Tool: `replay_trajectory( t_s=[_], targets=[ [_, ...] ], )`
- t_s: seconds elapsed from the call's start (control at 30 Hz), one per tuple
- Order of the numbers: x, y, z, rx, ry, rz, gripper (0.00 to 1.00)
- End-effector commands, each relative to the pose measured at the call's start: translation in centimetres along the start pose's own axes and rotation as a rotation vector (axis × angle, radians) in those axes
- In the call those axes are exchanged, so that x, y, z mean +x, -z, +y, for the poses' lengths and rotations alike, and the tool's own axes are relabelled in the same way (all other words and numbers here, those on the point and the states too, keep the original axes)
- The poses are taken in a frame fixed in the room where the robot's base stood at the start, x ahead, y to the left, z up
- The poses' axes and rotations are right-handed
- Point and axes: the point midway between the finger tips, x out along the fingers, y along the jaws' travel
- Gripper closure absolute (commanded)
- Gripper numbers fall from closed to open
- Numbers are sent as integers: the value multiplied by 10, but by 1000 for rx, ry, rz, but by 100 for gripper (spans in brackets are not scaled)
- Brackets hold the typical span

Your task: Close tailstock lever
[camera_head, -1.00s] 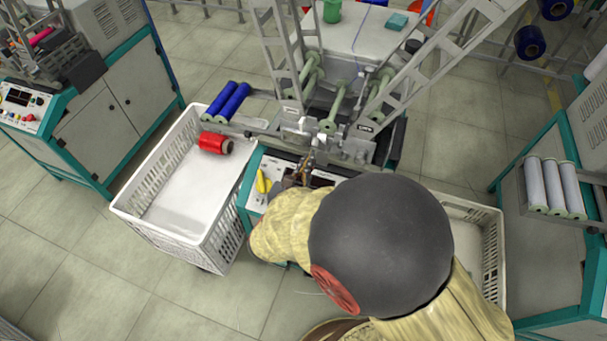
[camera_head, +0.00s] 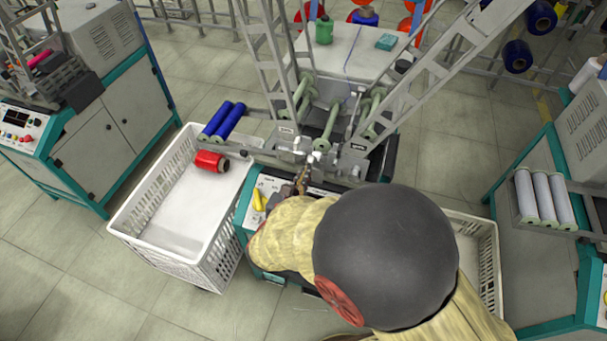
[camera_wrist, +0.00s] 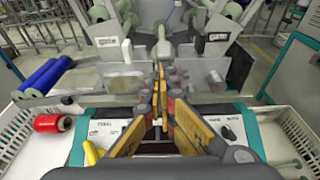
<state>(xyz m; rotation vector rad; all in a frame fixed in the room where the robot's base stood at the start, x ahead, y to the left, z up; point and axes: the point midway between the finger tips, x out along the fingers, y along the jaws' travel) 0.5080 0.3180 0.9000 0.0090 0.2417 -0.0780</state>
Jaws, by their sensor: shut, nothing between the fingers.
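The winding machine (camera_head: 349,170) stands in front of me, with green rollers (camera_head: 331,121) and metal brackets at its head. In the wrist view, a green spindle end (camera_wrist: 163,50) is straight ahead beyond the fingers. Small white pieces show beside it, one at left (camera_wrist: 126,50) and one at lower right (camera_wrist: 215,76). I cannot tell which part is the tailstock lever. My gripper (camera_wrist: 159,68) is shut and empty, its fingertips together just in front of the spindle area. In the head view my gripper (camera_head: 304,172) is partly hidden by my arm. Contact with the machine cannot be told.
A control panel with a yellow item (camera_wrist: 91,152) lies below the fingers. A white crate (camera_head: 133,228) stands left, another (camera_head: 486,262) right. A red spool (camera_head: 211,161) and blue spools (camera_head: 222,120) sit left of the head. Angled metal frames (camera_head: 430,80) rise around the rollers.

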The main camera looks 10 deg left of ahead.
Motion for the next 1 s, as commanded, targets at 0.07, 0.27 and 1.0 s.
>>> replay_trajectory(
  t_s=[0.07, 0.27, 1.0],
  targets=[
    [1, -6, 0, 2, 1, 12, 100],
    [8, -20, -1, 2, 3, 74, 100],
    [67, -73, 0, 1, 1, 466, 100]
  ],
)
